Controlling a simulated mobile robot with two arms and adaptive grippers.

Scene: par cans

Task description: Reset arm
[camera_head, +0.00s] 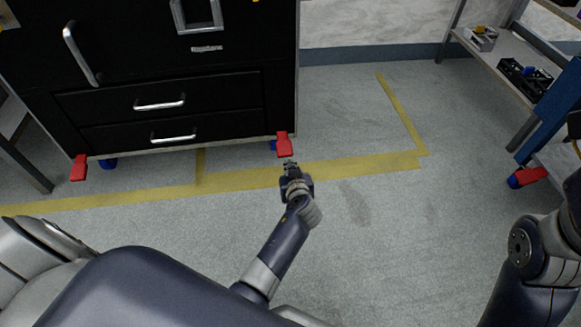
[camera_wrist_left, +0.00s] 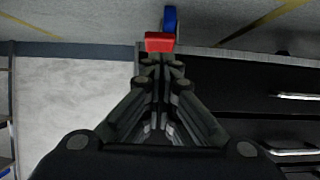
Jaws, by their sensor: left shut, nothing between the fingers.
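My left gripper (camera_head: 290,165) is low in front of the black cabinet (camera_head: 160,75), close to its front right corner in the head view. Its fingers are together and hold nothing. In the left wrist view the left gripper (camera_wrist_left: 161,62) points toward a red caster pedal (camera_wrist_left: 160,41) with a blue wheel (camera_wrist_left: 170,18). The same red pedal (camera_head: 284,145) shows just beyond the fingertips in the head view; I cannot tell whether they touch. My right arm shows at the right edge, but its gripper is not in view.
Another red pedal (camera_head: 79,168) is under the cabinet's left corner. Yellow tape (camera_head: 340,166) marks the grey floor. A shelf unit with a blue post (camera_head: 553,105) and a red caster pedal (camera_head: 530,176) stands at the right. The floor between is clear.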

